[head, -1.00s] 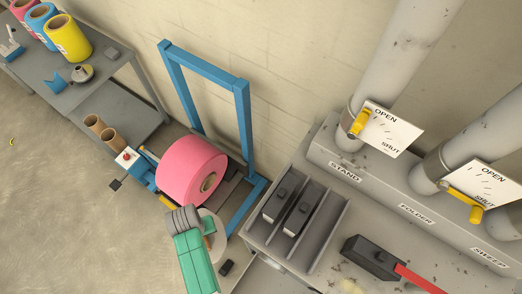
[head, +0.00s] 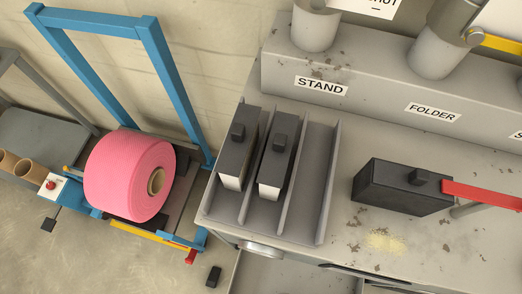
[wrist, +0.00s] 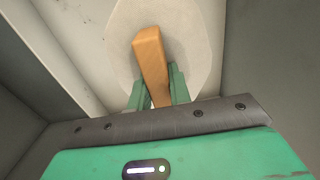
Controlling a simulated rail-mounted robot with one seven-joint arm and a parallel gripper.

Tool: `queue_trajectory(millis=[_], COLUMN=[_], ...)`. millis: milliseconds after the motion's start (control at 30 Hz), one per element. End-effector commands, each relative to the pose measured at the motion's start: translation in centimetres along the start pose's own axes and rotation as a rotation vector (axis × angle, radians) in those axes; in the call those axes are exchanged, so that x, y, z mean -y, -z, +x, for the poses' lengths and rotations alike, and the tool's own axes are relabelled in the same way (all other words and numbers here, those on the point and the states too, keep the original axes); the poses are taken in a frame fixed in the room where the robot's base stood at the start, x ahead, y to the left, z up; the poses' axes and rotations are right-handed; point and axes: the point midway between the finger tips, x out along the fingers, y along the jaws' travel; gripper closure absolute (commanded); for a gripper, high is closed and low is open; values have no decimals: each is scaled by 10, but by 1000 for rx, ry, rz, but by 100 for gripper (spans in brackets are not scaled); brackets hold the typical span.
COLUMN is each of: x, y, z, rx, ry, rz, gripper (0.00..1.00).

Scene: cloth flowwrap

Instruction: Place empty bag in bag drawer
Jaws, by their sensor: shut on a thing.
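In the wrist view my green gripper (wrist: 158,98) is shut on a tan, strip-like piece (wrist: 151,62). A pale, rounded, flat sheet (wrist: 192,35) lies behind this piece and looks like the empty bag; I cannot see exactly how the two join. Grey walls stand on both sides of the gripper in the wrist view. In the head view an open drawer (head: 295,272) shows at the bottom edge under the bench, cut off by the frame. My gripper and the bag are out of the head view.
A pink roll (head: 128,175) sits by a blue frame (head: 180,80) at left. Black blocks (head: 238,150) stand in slots on the grey bench. Another black block (head: 400,186) with a red bar (head: 482,195) lies at right. A small black object (head: 213,276) is on the floor.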

Motion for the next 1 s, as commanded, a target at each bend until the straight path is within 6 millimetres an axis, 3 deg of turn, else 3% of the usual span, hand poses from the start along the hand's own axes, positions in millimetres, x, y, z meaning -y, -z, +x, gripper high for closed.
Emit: queue_trajectory(millis=[33,100,633,833,1000], x=[4,9,10,10,10], y=[-7,-14,-16,-16,-15], z=[15,18,15,61,78], rx=[0,-1,-2,-3,-2], ry=[-1,-1,-1,0,-1], rz=[2,-4,-8,-4,-7], gripper=[100,100,100,100,100])
